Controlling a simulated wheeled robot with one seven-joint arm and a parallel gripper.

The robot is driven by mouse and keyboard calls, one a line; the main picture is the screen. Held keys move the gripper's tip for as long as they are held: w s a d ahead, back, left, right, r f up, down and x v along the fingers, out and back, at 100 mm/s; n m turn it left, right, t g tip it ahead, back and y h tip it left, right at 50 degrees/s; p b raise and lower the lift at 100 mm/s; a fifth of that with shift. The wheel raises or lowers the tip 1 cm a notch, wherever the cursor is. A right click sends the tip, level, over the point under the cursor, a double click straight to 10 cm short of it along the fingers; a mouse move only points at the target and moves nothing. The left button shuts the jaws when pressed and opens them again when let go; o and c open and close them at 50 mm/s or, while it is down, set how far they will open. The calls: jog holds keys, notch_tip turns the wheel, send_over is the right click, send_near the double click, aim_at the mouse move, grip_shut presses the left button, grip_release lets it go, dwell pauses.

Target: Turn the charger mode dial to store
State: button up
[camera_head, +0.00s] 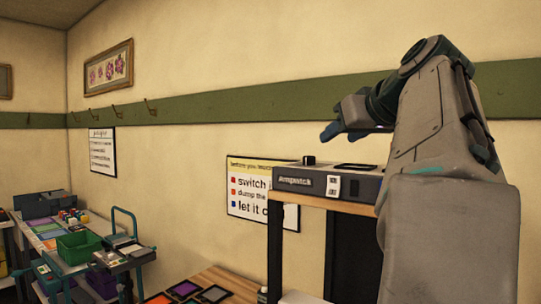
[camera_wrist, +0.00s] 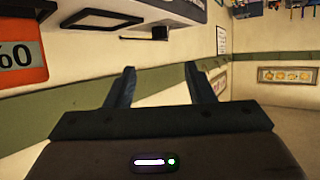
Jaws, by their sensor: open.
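The charger (camera_head: 330,186), a grey box labelled "Ampwitch", stands on a wooden-topped shelf. A short black knob, which looks like the mode dial (camera_head: 308,160), stands on its top at the left end. No mode marks are readable. My gripper (camera_head: 332,131) is above the charger, up and to the right of the knob and apart from it. In the wrist view, which looks upside down, my gripper (camera_wrist: 160,80) has its two fingers spread with nothing between them. The charger (camera_wrist: 185,12) is at the top there, with the dark knob (camera_wrist: 160,33) below it, beyond the fingertips.
A dark flat pad (camera_head: 356,167) lies on the charger's top and a white switch plate (camera_head: 333,186) is on its front. A poster (camera_head: 262,190) hangs behind. A trolley with a green bin (camera_head: 78,246) stands lower left. An orange sign (camera_wrist: 24,48) is left in the wrist view.

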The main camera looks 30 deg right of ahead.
aim_at(312, 166)
jog(key=p+x, duration=0.2)
jog(key=x, duration=1)
jog(key=shift+w+f, duration=0.2)
jog(key=shift+w, duration=0.15)
jog(key=c, duration=1)
